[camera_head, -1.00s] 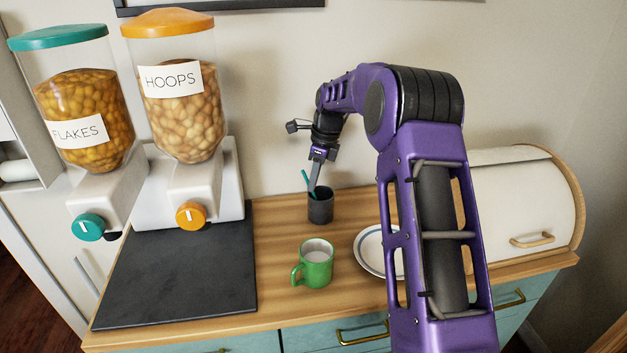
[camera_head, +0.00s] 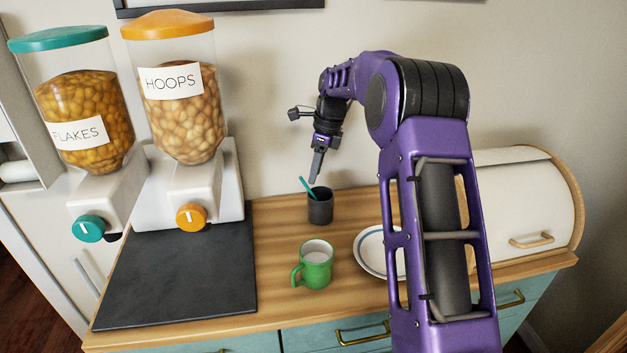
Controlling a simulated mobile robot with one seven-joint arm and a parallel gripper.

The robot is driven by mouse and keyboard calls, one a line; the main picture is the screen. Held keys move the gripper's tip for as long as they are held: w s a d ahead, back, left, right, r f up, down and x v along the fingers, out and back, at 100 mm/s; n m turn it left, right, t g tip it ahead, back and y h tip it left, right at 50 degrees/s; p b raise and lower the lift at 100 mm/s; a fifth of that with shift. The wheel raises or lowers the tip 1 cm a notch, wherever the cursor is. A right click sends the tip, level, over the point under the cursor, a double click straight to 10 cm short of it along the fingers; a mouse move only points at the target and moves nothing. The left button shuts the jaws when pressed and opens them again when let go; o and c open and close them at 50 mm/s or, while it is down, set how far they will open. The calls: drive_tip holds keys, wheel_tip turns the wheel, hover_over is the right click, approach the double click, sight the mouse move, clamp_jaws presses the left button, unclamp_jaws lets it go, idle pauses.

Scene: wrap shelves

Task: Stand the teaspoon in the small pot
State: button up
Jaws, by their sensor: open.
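The small pot (camera_head: 320,209) is a dark grey cup on the wooden counter near the wall. The teal teaspoon (camera_head: 306,186) stands in it, leaning left, with its handle end above the rim and its lower part hidden inside. My gripper (camera_head: 314,180) is just above the pot's rim, right of the handle. It is open and holds nothing that I can see; its fingers line up in this view, so the gap between them does not show.
A green mug (camera_head: 315,265) with pale contents stands in front of the pot. A blue-rimmed plate (camera_head: 370,262) is partly behind my arm. A white bread bin (camera_head: 510,205) is at the right.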

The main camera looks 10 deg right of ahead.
drive_tip(key=v, duration=0.8)
drive_tip(key=shift+r+p, duration=0.3)
drive_tip(key=shift+p, duration=0.1)
